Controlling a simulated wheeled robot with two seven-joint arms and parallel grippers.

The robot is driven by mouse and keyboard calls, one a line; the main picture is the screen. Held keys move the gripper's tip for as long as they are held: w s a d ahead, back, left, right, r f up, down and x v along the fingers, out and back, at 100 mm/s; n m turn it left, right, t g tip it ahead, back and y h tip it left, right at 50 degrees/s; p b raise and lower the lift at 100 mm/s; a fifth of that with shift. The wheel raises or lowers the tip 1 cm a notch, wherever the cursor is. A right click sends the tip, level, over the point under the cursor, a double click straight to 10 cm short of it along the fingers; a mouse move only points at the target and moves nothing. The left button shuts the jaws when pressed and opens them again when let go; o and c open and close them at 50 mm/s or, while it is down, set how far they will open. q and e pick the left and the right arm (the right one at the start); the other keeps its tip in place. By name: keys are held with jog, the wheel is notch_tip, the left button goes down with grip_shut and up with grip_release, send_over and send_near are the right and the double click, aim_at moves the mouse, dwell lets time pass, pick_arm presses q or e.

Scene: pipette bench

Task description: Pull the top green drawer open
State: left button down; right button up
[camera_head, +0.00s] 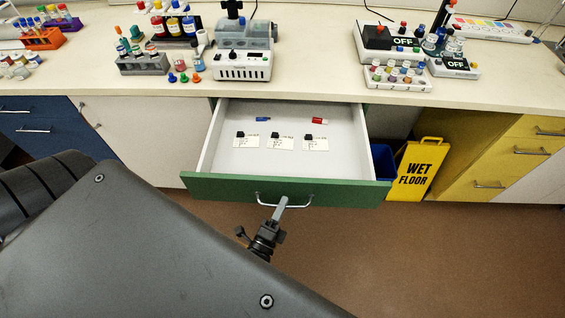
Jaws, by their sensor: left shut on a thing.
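The top green drawer (222,184) stands well open under the bench, with its white inside showing. It holds a blue item (263,119), a red item (319,121) and several small black pieces on white cards. My left gripper (281,205) is at the silver handle (301,206) on the middle of the green front, shut on it. The dark arm behind it fills the lower left. My right gripper is not in view.
A yellow wet floor sign (420,168) and a blue bin (382,162) stand right of the drawer. The bench top (310,88) carries racks, bottles and devices. Blue cabinets are at left, yellow drawers at right. Brown floor (440,260) in front is clear.

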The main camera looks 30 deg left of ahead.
pick_arm(q)
jog(key=s, duration=0.1)
jog(key=s+d, duration=0.2)
jog(key=shift+s, duration=0.4)
jog(key=c, duration=1.5)
grip_release()
jog(key=shift+b+v, duration=1.35)
jog(key=shift+v, duration=4.05)
